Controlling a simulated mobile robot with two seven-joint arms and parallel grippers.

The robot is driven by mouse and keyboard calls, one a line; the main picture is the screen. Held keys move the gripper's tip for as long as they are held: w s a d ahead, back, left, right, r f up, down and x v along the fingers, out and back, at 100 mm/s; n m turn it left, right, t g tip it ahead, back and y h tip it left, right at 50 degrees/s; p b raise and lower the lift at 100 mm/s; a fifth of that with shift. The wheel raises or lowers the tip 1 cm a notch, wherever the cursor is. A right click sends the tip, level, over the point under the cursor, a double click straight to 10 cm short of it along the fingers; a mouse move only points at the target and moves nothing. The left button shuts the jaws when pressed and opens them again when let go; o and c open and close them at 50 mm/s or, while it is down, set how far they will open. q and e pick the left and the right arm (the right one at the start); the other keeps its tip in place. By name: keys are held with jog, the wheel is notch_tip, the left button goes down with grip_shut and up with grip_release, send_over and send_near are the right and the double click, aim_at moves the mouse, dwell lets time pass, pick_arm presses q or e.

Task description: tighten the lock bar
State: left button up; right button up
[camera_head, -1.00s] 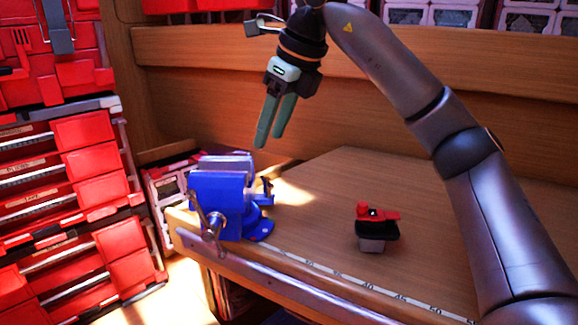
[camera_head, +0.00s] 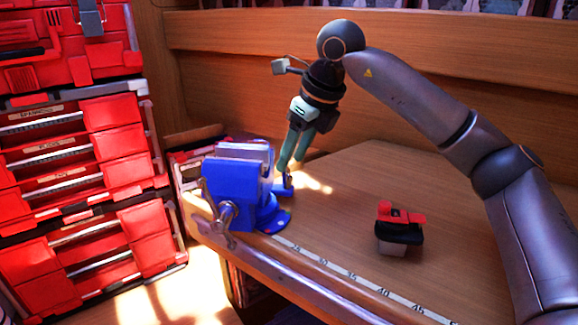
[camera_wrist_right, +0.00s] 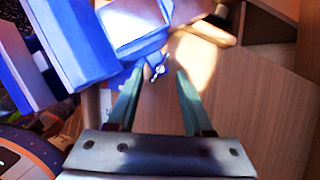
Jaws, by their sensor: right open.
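A blue bench vise (camera_head: 235,185) stands at the left front corner of the wooden workbench; it also shows in the wrist view (camera_wrist_right: 75,45). A small lock bar (camera_head: 285,182) sticks out low on the vise's right side. In the wrist view, a small bright metal end of the lock bar (camera_wrist_right: 158,70) shows between the fingertips. My right gripper (camera_head: 291,168) points down just above the lock bar, with its green fingers apart. In the wrist view the open fingers (camera_wrist_right: 160,76) hold nothing, and I cannot tell whether they touch the bar. My left gripper is out of view.
A black and red tool with a grey base (camera_head: 400,228) stands on the bench to the right. A measuring strip (camera_head: 350,275) runs along the front edge. Red drawer cases (camera_head: 80,150) are stacked at left. The bench between vise and tool is clear.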

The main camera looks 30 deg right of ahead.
aim_at(289, 170)
jog(key=shift+x, duration=1.55)
grip_shut()
